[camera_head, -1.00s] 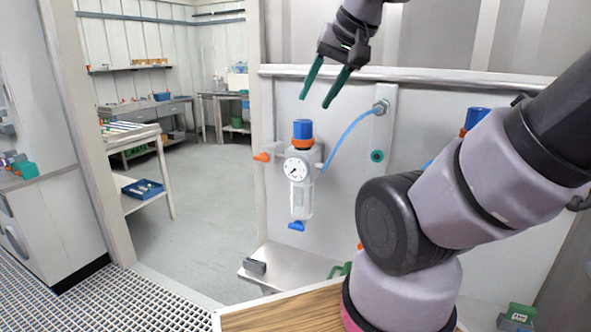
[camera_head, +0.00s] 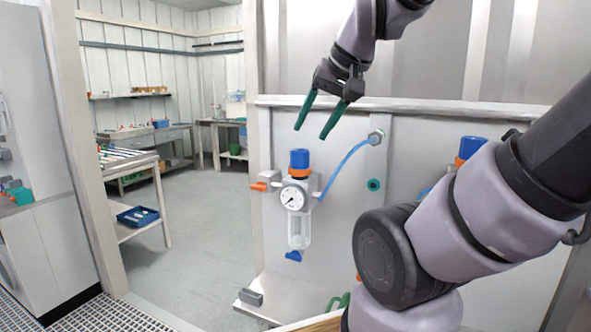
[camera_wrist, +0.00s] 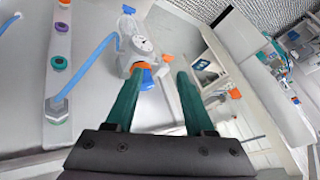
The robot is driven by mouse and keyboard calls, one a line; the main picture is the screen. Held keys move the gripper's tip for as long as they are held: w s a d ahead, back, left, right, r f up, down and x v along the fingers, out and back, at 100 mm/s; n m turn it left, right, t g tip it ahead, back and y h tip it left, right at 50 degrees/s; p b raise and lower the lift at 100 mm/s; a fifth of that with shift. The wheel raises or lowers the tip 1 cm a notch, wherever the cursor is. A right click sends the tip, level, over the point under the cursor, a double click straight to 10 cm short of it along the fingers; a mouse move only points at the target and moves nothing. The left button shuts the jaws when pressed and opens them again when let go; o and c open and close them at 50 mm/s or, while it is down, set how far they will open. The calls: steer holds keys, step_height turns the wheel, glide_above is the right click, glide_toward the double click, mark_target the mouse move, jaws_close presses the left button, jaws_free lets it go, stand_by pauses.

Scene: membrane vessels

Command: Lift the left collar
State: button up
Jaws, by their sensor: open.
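The left regulator (camera_head: 294,198) has a blue knob (camera_head: 300,159) on top, with an orange collar (camera_head: 299,174) just beneath it. A round gauge and a clear bowl sit below. My gripper (camera_head: 311,132) is open and empty, its two green fingers pointing down, a little above and right of the knob in the head view. In the wrist view, the blue knob (camera_wrist: 147,79) and orange collar (camera_wrist: 140,66) appear between the fingers (camera_wrist: 160,72), nearer the left finger, which partly hides them. The fingers seem apart from the knob.
A blue hose (camera_head: 342,166) runs from the regulator up to a fitting (camera_head: 375,137) at right. An orange-ended valve (camera_head: 262,186) sticks out at left. A second regulator's blue knob (camera_head: 473,147) is partly behind my arm. A metal shelf (camera_head: 290,297) lies below.

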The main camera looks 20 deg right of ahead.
steer(key=o, duration=0.5)
steer(key=shift+w+r, duration=0.1)
steer(key=shift+w, duration=0.05)
steer(key=shift+o, duration=0.3)
steer(key=w+d+n+g+h, duration=0.1)
steer(key=w+g, duration=0.3)
steer(key=w, duration=0.5)
steer(key=shift+w+d+r+n, duration=0.3)
steer(key=shift+d+n, duration=0.1)
steer(key=shift+n, duration=0.3)
steer(key=n+g+h, duration=0.1)
steer(key=n+g, duration=0.1)
steer(key=g, duration=0.1)
glide_toward(300, 162)
steer(key=w, duration=0.1)
steer(key=w+d, duration=0.1)
steer(key=shift+w, duration=0.35)
step_height(300, 162, down, 11)
steer(key=shift+r, duration=0.1)
